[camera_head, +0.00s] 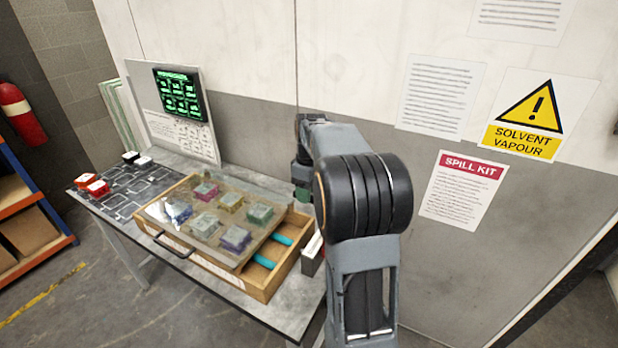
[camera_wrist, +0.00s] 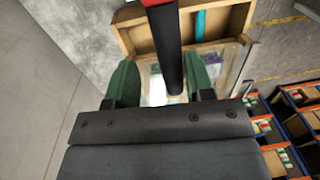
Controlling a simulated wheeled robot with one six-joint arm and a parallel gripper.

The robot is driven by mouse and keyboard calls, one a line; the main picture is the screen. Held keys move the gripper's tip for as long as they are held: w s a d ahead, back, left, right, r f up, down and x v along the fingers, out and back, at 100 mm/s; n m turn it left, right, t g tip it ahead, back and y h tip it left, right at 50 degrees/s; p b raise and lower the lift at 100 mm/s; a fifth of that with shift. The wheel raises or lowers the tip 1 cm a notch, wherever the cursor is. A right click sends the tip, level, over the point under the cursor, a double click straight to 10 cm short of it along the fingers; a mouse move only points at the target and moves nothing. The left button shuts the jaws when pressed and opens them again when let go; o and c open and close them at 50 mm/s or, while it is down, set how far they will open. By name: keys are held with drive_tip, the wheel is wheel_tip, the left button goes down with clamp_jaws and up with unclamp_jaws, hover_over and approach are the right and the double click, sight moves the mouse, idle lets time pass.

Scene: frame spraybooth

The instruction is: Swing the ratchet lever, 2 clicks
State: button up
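In the wrist view, a black bar, apparently the ratchet lever (camera_wrist: 168,50), runs down from a red piece (camera_wrist: 150,2) at the top edge. My gripper (camera_wrist: 161,85) has two green fingers, set apart with a gap on each side of the bar; I see no contact. My arm hides the lever there, and only a little of my gripper (camera_head: 303,185) shows.
A wooden tray (camera_head: 262,290) with a clear, handled cover and several coloured blocks sits on the bench (camera_head: 215,278), left of my arm. Small red, orange, black and white blocks lie at the bench's far left. A wall stands close behind my arm.

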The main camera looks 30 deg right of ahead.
wheel_tip(320, 180, up, 13)
drive_tip(key=d, duration=0.1)
drive_tip(key=shift+w+r, duration=0.15)
drive_tip(key=shift+w, duration=0.1)
idle(0.7)
drive_tip(key=f+m, duration=0.1)
drive_tip(key=f, duration=0.1)
drive_tip(key=a+f+m, duration=0.1)
drive_tip(key=f+m, duration=0.1)
drive_tip(key=f+m+t, duration=0.1)
drive_tip(key=f+m, duration=0.1)
drive_tip(key=shift+s+a+f+h, duration=0.1)
drive_tip(key=shift+a+f+h, duration=0.15)
drive_tip(key=shift+h, duration=0.15)
drive_tip(key=s+a+f+t, duration=0.2)
drive_tip(key=s+a, duration=0.6)
drive_tip(key=s+a+f+t, duration=0.2)
drive_tip(key=s+a+f, duration=0.1)
drive_tip(key=s+a, duration=0.5)
drive_tip(key=shift+s+a+f+m, duration=0.3)
drive_tip(key=shift+a+f+m, duration=0.05)
drive_tip(key=shift+a+m, duration=0.05)
